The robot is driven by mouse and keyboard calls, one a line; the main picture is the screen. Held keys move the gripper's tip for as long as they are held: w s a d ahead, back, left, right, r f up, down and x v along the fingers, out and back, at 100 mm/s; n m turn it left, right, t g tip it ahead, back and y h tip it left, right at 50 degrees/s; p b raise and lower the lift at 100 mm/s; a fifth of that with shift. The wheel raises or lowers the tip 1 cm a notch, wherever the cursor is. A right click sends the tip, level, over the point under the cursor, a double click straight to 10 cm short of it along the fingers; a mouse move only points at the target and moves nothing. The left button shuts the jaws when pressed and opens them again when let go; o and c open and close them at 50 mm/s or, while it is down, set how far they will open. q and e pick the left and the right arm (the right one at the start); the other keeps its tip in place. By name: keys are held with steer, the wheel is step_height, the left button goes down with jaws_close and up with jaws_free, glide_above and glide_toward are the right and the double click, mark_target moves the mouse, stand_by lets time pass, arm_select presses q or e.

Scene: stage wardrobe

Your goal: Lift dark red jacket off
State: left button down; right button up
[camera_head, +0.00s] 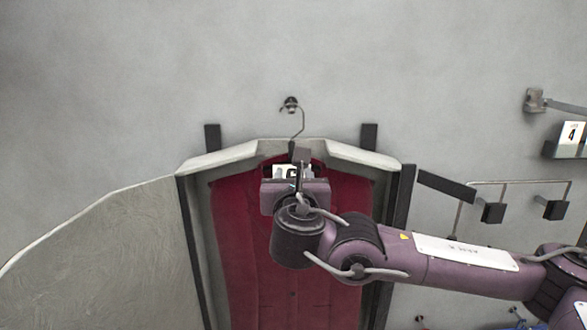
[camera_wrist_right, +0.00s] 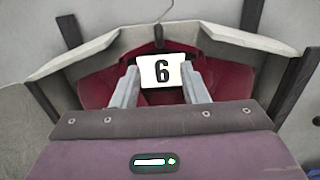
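The dark red jacket (camera_head: 240,240) hangs against the wall inside a grey angled surround. Its shoulders also show in the right wrist view (camera_wrist_right: 98,88). A thin wire hanger hook (camera_head: 301,122) rises above it to a wall peg (camera_head: 290,103). A white tag with the number 6 (camera_wrist_right: 160,71) sits at the collar, below a small dark block. My right gripper (camera_head: 298,178) is in front of the collar and hides part of the tag. In the right wrist view its fingers (camera_wrist_right: 160,86) stand apart, one at each side of the tag. Finger contact cannot be told. My left gripper is not in view.
The grey surround (camera_head: 220,159) slopes over the jacket's shoulders, with dark uprights (camera_head: 402,215) at the sides. A pale curved panel (camera_head: 110,255) stands at left. A rail with dark blocks (camera_head: 493,212) and a number 4 tag (camera_head: 571,133) are at right.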

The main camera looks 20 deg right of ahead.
steer(key=p, duration=0.3)
glide_toward(292, 148)
steer(key=x, duration=0.4)
steer(key=shift+w+f, duration=0.15)
steer(key=shift+f, duration=0.1)
steer(key=b+x, duration=0.1)
steer(key=x, duration=0.1)
steer(key=b+x, duration=0.1)
steer(key=x, duration=0.1)
steer(key=shift+w+d+f, duration=0.1)
steer(key=shift+w+f, duration=0.15)
steer(key=shift+w, duration=0.1)
steer(key=shift+w+d+r+b, duration=0.15)
steer(key=shift+w+b, duration=0.15)
steer(key=shift+w, duration=0.3)
jaws_close()
steer(key=shift+w+r, duration=0.1)
steer(key=shift+r, duration=0.1)
steer(key=shift+d+r, duration=0.1)
